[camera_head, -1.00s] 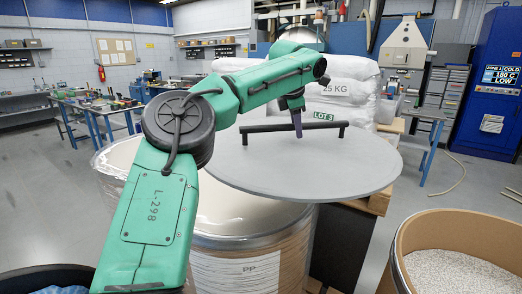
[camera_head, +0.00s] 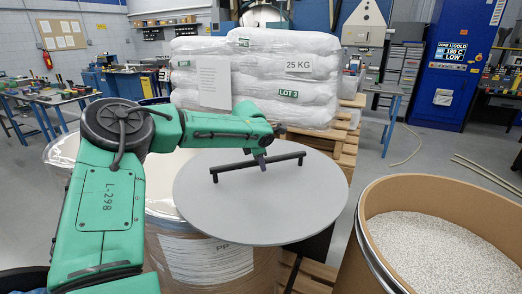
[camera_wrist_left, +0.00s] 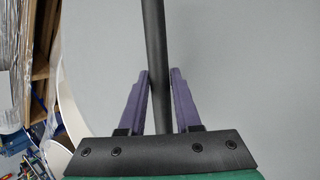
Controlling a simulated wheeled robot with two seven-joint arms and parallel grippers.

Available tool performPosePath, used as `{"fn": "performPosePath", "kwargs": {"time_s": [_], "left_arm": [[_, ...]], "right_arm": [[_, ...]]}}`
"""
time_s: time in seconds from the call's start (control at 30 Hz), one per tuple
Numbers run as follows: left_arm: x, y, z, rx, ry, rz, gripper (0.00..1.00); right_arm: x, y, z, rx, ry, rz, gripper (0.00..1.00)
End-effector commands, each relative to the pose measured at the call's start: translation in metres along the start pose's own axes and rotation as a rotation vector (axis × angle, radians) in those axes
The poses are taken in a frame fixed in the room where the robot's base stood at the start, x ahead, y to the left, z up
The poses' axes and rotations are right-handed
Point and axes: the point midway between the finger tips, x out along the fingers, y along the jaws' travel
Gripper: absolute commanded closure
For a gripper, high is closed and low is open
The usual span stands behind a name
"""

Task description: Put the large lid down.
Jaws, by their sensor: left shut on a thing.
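The large lid (camera_head: 265,210) is a round grey disc with a black bar handle (camera_head: 285,162) across its top. My left gripper (camera_head: 261,163) is shut on the handle near its middle. In the left wrist view the purple fingers of the left gripper (camera_wrist_left: 160,85) stand on both sides of the black handle bar (camera_wrist_left: 153,40). The lid looks close to level and overlaps the front-right part of the drum marked PP (camera_head: 200,262). I cannot tell whether it touches that drum. My right gripper is not in view.
An open drum of pale pellets (camera_head: 375,235) stands at the right. Wrapped white sacks (camera_head: 290,95) are stacked on a wooden pallet (camera_head: 350,150) behind the lid. A blue cabinet (camera_head: 462,70) is at the far right. Floor shows between the pallet and cabinet.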

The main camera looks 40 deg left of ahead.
Motion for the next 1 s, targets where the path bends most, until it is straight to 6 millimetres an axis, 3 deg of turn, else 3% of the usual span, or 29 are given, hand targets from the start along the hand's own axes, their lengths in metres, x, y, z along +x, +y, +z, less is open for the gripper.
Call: {"fn": "performPosePath", "kwargs": {"time_s": [0.27, 0.3, 0.37, 0.77, 0.87, 1.0], "left_arm": [[0.000, 0.001, 0.002, 0.001, -0.006, 0.006, 1.00], [0.002, -0.001, -0.001, 0.000, 0.000, 0.000, 0.57], [0.001, -0.001, 0.000, 0.000, 0.000, 0.000, 0.38], [-0.004, 0.000, 0.000, -0.001, -0.001, 0.000, 0.38], [-0.018, 0.000, 0.001, -0.001, -0.004, 0.001, 0.38], [-0.051, 0.000, 0.001, -0.001, -0.008, 0.003, 0.38]], "right_arm": [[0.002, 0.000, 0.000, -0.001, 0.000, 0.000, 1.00], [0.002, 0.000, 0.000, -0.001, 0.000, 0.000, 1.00], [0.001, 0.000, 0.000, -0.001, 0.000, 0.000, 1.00], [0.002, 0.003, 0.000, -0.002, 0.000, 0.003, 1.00], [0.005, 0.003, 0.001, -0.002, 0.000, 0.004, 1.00], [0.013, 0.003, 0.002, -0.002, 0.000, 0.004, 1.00]]}}
